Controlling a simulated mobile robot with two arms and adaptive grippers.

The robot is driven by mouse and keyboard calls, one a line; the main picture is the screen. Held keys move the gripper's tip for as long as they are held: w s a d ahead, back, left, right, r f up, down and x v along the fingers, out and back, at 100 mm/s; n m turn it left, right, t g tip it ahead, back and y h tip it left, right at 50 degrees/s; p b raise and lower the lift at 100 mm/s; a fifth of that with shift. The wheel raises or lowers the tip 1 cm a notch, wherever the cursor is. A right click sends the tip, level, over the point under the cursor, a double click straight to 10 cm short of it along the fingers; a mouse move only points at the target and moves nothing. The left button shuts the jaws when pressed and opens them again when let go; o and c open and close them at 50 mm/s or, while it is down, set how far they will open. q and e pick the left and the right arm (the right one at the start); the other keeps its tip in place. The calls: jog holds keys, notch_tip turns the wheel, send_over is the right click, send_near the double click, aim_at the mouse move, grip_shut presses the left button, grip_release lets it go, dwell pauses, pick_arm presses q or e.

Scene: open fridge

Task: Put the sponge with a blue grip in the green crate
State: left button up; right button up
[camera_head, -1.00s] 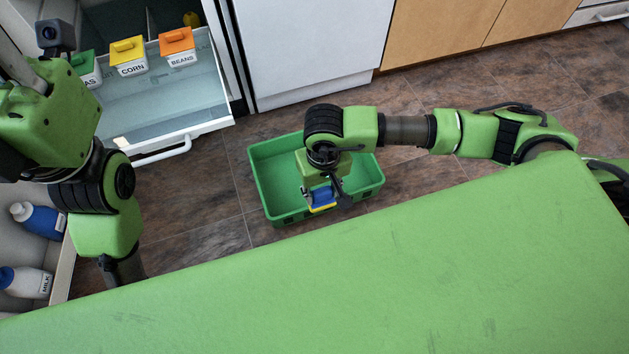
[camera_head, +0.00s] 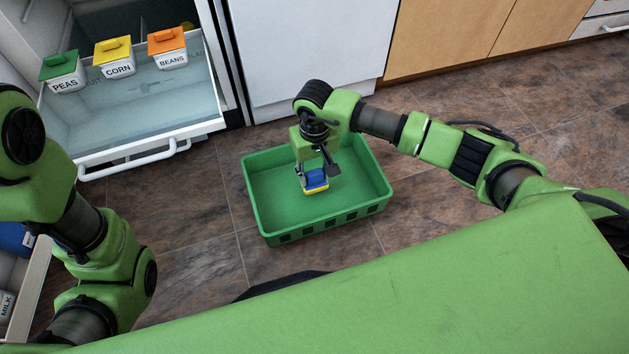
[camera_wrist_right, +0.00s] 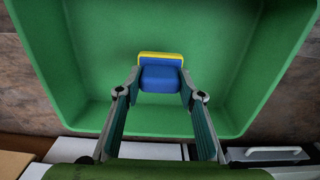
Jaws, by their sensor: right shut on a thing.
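The sponge (camera_head: 315,181) has a blue grip and a yellow layer. My right gripper (camera_head: 317,176) is shut on it and holds it over the inside of the green crate (camera_head: 262,222). In the right wrist view the sponge (camera_wrist_right: 161,77) sits between the two fingertips of the right gripper (camera_wrist_right: 161,88), with the crate's floor and walls (camera_wrist_right: 60,60) around it. I cannot tell whether the sponge touches the crate's floor. My left arm is at the left edge of the head view, and its gripper is out of the picture.
An open fridge drawer (camera_head: 135,105) at the upper left holds containers labelled peas (camera_head: 63,72), corn (camera_head: 114,58) and beans (camera_head: 168,48). A milk bottle (camera_head: 5,305) shows at the lower left edge. The brown tile floor (camera_head: 430,215) right of the crate is clear.

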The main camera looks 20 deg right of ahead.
aim_at(314, 179)
notch_tip(314, 179, down, 4)
jog(key=b, duration=0.3)
jog(key=shift+w+r, duration=0.1)
jog(key=shift+r, duration=0.15)
jog(key=shift+r, duration=0.1)
jog(key=shift+f, duration=0.2)
jog(key=o, duration=1.1)
jog(key=shift+c, duration=0.2)
jog(key=shift+r, duration=0.15)
